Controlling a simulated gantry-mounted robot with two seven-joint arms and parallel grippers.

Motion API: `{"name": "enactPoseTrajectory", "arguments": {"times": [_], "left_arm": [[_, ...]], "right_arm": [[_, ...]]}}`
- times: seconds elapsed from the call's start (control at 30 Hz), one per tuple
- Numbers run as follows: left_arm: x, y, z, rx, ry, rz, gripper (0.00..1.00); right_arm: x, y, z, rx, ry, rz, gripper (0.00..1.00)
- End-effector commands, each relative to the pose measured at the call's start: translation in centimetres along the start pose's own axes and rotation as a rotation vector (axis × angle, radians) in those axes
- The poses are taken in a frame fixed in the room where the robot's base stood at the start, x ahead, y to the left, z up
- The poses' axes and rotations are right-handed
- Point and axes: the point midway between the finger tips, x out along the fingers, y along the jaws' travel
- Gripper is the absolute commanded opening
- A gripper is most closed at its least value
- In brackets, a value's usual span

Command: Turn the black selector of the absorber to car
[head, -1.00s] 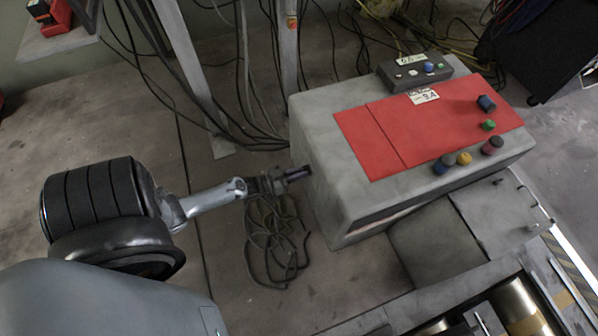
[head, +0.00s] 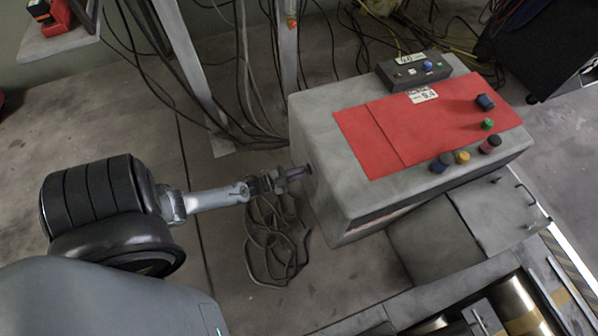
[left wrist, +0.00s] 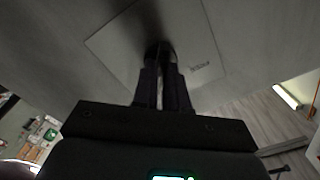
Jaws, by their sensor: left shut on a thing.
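The absorber is the grey box (head: 322,130) with a red top panel in the head view. Its black selector (left wrist: 160,48) shows in the left wrist view as a dark round knob on a pale plate on the box's side, partly hidden by the fingers. My left gripper (head: 303,172) is at the left side of the box in the head view. In the left wrist view its fingers (left wrist: 161,78) are shut on the selector. The lettering on the plate is too small to read. My right gripper is not in view.
Several coloured knobs stand on the red panel (head: 440,125). A small dark control box (head: 412,72) sits at the back of the absorber's top. Loose cables (head: 272,240) lie on the floor below my left forearm. Metal rollers (head: 515,305) are at the lower right.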

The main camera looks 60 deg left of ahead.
Motion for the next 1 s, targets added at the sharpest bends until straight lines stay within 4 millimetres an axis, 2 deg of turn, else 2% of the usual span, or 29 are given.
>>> {"name": "enactPoseTrajectory", "arguments": {"times": [0.2,0.7,0.73,0.87,0.9,1.0], "left_arm": [[0.01,0.00,0.00,0.065,0.000,0.000,0.00],[0.01,0.00,0.01,0.084,0.000,0.000,0.00],[0.01,0.00,0.01,0.084,0.000,0.000,0.14],[0.01,0.01,0.01,0.083,0.000,0.000,0.34],[0.01,0.01,0.01,0.082,0.000,0.000,0.38],[0.01,0.01,0.01,0.082,0.000,0.000,0.38]], "right_arm": [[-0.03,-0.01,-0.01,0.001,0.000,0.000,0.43],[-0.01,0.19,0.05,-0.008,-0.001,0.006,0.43],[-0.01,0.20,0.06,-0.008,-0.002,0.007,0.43],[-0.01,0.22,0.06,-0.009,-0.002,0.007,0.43],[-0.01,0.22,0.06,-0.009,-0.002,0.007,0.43],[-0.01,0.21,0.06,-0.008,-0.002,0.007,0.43]]}}
